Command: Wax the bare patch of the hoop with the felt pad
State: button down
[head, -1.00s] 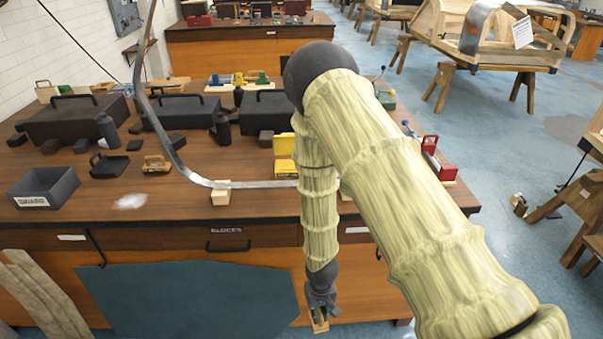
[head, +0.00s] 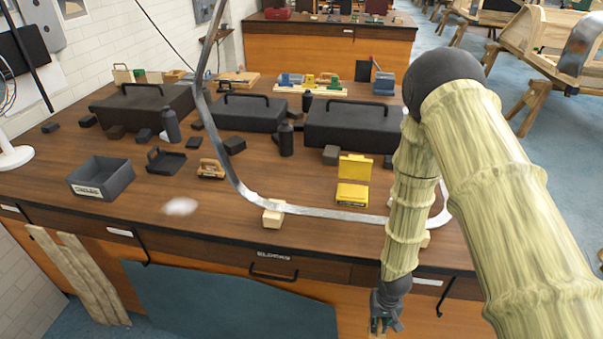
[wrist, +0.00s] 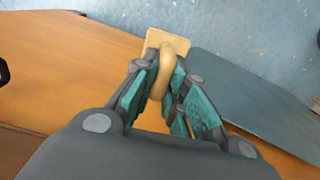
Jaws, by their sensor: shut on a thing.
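The hoop (head: 320,212) is a thin grey metal band. It rises at the left, bends, and runs along the bench front over small wooden blocks (head: 273,213); its right part passes behind my arm. I cannot make out a bare patch. My gripper (head: 385,316) hangs low in front of the bench, below the hoop and apart from it. In the wrist view my gripper (wrist: 168,100) is shut on the arched wooden handle of a wooden-backed piece, apparently the felt pad (wrist: 177,40). Its felt face is hidden. An open yellow tin (head: 353,194) stands behind the hoop.
The bench (head: 150,222) holds a grey labelled bin (head: 101,178), a black dustpan-like tray (head: 166,160), a wooden-handled tool (head: 211,168), dark bottles and long dark cases. A white smudge (head: 180,206) marks its top. A blue-grey sheet (head: 235,300) covers part of its front.

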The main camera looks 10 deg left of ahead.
aim_at(379, 320)
notch_tip(379, 320, up, 6)
jog(key=p, duration=0.4)
jog(key=shift+f, duration=0.15)
jog(key=shift+w+r+p, duration=0.25)
jog(key=shift+r+p, duration=0.65)
jog(key=shift+p, duration=0.35)
jog(key=shift+s, duration=0.15)
jog(key=shift+f, duration=0.15)
